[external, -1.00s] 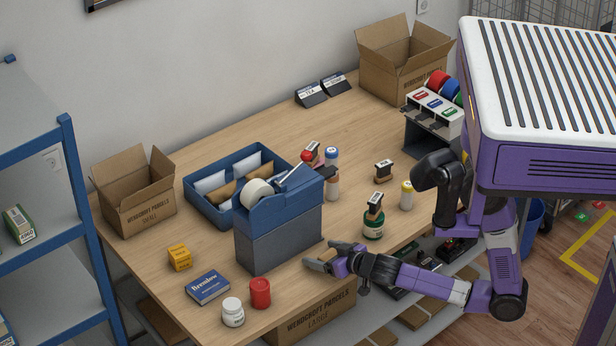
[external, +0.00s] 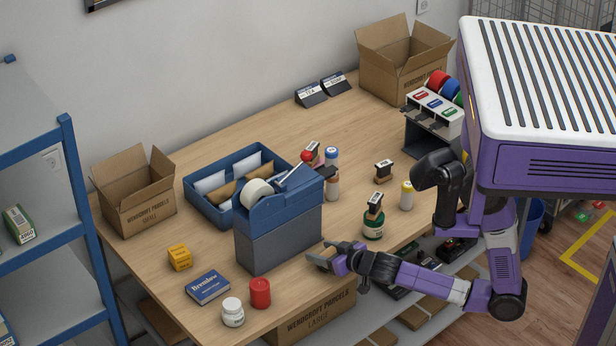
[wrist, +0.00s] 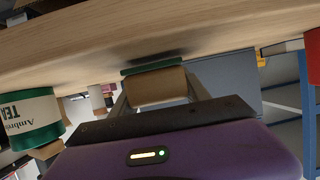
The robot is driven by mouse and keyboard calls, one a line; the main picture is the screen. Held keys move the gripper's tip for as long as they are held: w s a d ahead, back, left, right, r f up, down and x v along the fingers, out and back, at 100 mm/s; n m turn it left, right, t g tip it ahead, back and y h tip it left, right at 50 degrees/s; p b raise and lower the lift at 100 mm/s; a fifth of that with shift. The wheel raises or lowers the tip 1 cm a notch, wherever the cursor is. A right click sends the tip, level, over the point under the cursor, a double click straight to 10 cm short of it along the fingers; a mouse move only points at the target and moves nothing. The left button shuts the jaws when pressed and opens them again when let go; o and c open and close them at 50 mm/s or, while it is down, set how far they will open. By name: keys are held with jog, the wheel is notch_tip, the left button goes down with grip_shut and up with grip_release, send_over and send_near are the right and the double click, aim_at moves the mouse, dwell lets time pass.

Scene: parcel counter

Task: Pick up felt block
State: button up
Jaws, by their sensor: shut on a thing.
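The felt block (wrist: 156,87) has a tan body with a thin green layer along its far edge in the wrist view. It sits between the two fingers of my gripper (wrist: 157,98), which is shut on it. In the external view my gripper (external: 322,258) is at the front edge of the table, right of the blue-grey tape dispenser. There the block is small and mostly covered by the fingers. A dark shadow lies on the wood close to the block in the wrist view; I cannot tell whether they touch.
The tape dispenser (external: 278,232) stands close left of my gripper. A green jar (external: 373,229) with a stamp on top stands to the right. A red can (external: 260,292) and white bottle (external: 233,312) stand at the front left. A large carton (external: 318,313) sits below the table edge.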

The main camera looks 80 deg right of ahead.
notch_tip(320, 180, up, 19)
jog(key=p, duration=0.4)
jog(key=shift+r, duration=0.2)
